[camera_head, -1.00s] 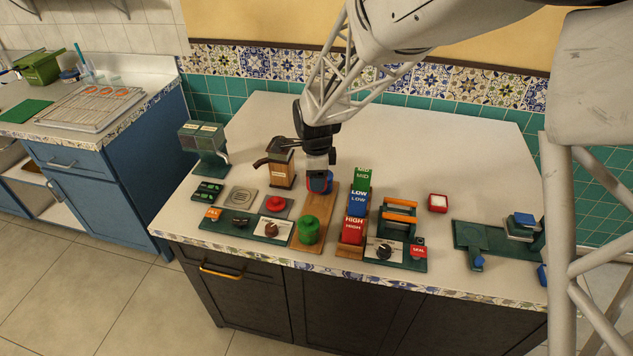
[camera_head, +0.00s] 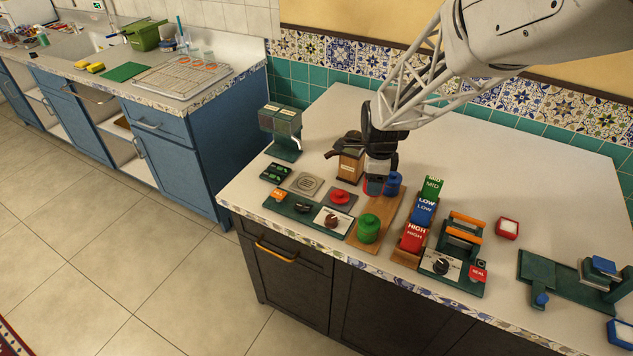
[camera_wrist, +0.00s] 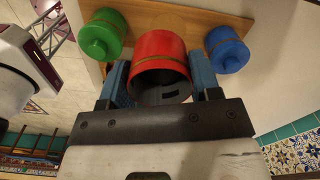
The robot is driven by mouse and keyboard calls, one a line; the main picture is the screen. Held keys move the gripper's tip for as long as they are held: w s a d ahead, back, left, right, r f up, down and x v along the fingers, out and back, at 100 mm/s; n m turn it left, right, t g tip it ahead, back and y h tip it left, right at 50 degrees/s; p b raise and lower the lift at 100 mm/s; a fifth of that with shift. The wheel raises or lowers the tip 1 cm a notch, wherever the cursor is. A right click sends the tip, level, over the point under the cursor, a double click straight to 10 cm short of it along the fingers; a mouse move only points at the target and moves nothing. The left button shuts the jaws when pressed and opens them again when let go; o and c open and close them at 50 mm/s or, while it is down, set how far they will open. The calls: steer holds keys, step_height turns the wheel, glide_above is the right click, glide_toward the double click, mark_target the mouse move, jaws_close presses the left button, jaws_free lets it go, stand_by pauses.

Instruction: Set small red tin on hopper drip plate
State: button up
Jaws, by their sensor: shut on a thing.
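My gripper (camera_head: 378,172) is shut on the small red tin (camera_head: 374,187), just left of the blue tin (camera_head: 393,183) near the back of the wooden board (camera_head: 385,222). In the wrist view the red tin (camera_wrist: 160,52) sits between the two blue fingers, with the green tin (camera_wrist: 101,35) to its left and the blue tin (camera_wrist: 227,48) to its right. I cannot tell whether the red tin touches the board. The hopper (camera_head: 282,128) stands at the counter's left; a square grey plate (camera_head: 305,184) with a round grille lies in front, perhaps its drip plate.
A brown wooden grinder (camera_head: 350,160) stands close left of my gripper. A red knob (camera_head: 340,196) on a plate lies between the grille plate and the board. The green tin (camera_head: 369,229) stands on the board's front. The counter behind is clear.

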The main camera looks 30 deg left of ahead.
steer(key=s+a+f+n, duration=0.1)
steer(key=s+a, duration=0.2)
steer(key=s+a+f+n, duration=0.1)
steer(key=s+a, duration=0.2)
steer(key=a, duration=0.1)
steer(key=s+a+f+n, duration=0.1)
steer(key=s+a+f, duration=0.1)
steer(key=s+a, duration=0.1)
steer(key=shift+s+a+n, duration=0.25)
steer(key=shift+a+n, duration=0.05)
steer(key=shift+n, duration=0.1)
steer(key=shift+w+a, duration=0.1)
glide_above(307, 183)
steer(key=shift+f, duration=0.7)
steer(key=shift+f, duration=1.75)
steer(key=shift+f, duration=0.1)
steer(key=o, duration=0.7)
steer(key=shift+c, duration=0.2)
step_height(307, 183, up, 12)
